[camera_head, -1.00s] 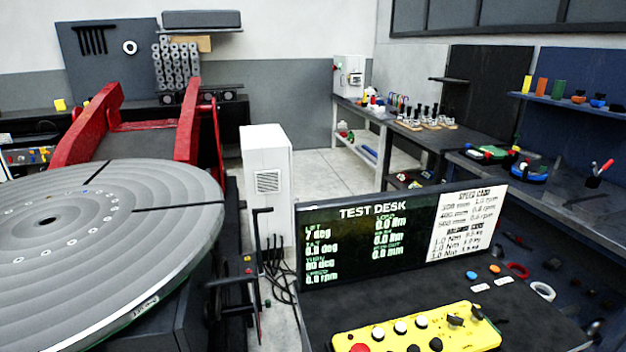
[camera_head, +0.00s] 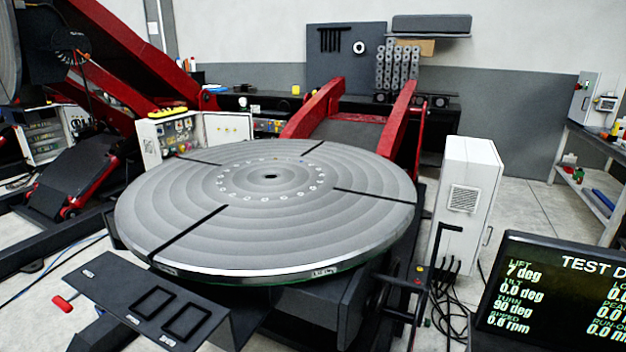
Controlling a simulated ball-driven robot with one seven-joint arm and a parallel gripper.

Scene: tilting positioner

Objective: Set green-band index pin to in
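The tilting positioner's round grey table (camera_head: 250,235) lies nearly flat in the middle of the head view, with dark radial slots and a ring of small holes around its centre. A green-band index pin cannot be made out in this view. A small bracket with a red-tipped part and a tiny green spot (camera_head: 427,322) stands at the table's right side, too small to identify. My gripper is not in view.
A dark shelf (camera_head: 105,290) with a red handle (camera_head: 62,303) juts out front left. Red lift arms (camera_head: 405,115) stand behind the table. A white cabinet (camera_head: 470,190), loose cables and the test desk screen (camera_head: 550,290) are at right. Open floor shows beyond.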

